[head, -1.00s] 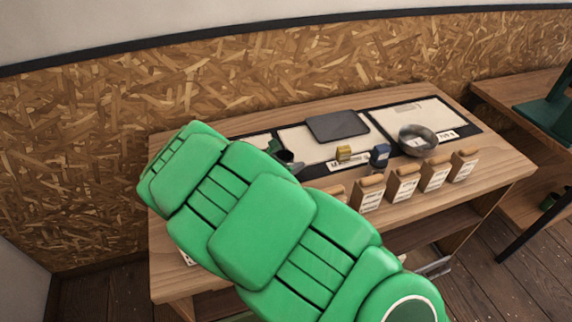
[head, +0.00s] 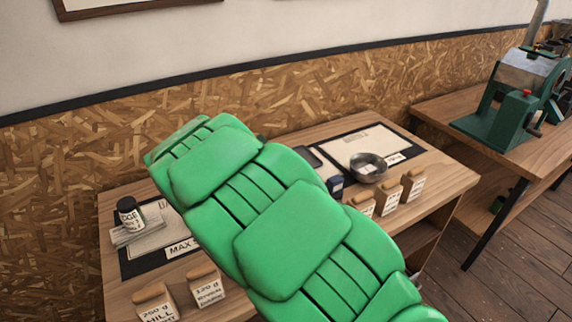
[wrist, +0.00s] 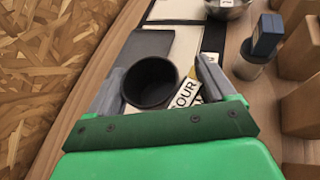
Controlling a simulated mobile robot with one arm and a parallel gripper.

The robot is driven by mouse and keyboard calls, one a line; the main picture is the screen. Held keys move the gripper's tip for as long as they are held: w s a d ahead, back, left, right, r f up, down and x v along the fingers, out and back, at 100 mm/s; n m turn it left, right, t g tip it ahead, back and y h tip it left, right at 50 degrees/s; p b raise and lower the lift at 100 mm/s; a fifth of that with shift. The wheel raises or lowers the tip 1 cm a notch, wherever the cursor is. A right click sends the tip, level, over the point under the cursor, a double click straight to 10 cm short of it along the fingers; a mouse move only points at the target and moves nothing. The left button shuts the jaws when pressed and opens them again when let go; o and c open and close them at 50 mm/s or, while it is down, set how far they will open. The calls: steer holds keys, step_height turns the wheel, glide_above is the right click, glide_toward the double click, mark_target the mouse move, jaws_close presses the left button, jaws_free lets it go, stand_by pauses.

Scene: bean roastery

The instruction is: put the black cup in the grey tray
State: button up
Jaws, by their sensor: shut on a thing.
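The black cup (wrist: 150,84) is upright between the two grey fingers of my gripper (wrist: 160,68) in the wrist view, with its open, empty mouth facing the camera. My gripper is shut on it. The flat dark grey tray (wrist: 146,44) lies just beyond the cup, which overlaps its near part in the picture. I cannot tell how high the cup is above the surface. In the head view my green arm hides the gripper, the cup and most of the tray; a dark edge of the tray (head: 308,156) shows beside the arm.
A blue-topped jar (wrist: 264,38) and a metal bowl (head: 368,167) stand right of the tray. Labelled bags (head: 389,196) line the front edge. A black-lidded jar (head: 130,213) stands on papers at the left. A green machine (head: 520,90) is on the neighbouring table.

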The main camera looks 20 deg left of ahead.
steer(key=w+d+r+m+h, duration=0.1)
steer(key=w+d+r, duration=0.1)
steer(key=w+d, duration=0.45)
steer(key=w+a+f, duration=0.1)
steer(key=w+f, duration=0.2)
steer(key=w+a+f, duration=0.2)
steer(key=w+f, duration=0.1)
steer(key=w, duration=0.1)
steer(key=w+a+f, duration=0.2)
steer(key=w+f, duration=0.1)
steer(key=w, duration=0.1)
steer(key=shift+w, duration=0.25)
steer(key=shift+w+a+f+g, duration=0.2)
steer(key=shift+w+f, duration=0.1)
steer(key=shift+f, duration=0.15)
steer(key=shift+w+a+f+g, duration=0.1)
steer(key=shift+w+a+f, duration=0.05)
steer(key=shift+w+f, duration=0.2)
steer(key=shift+f, duration=1.35)
steer(key=shift+d, duration=0.1)
steer(key=o, duration=0.9)
steer(key=shift+f, duration=0.15)
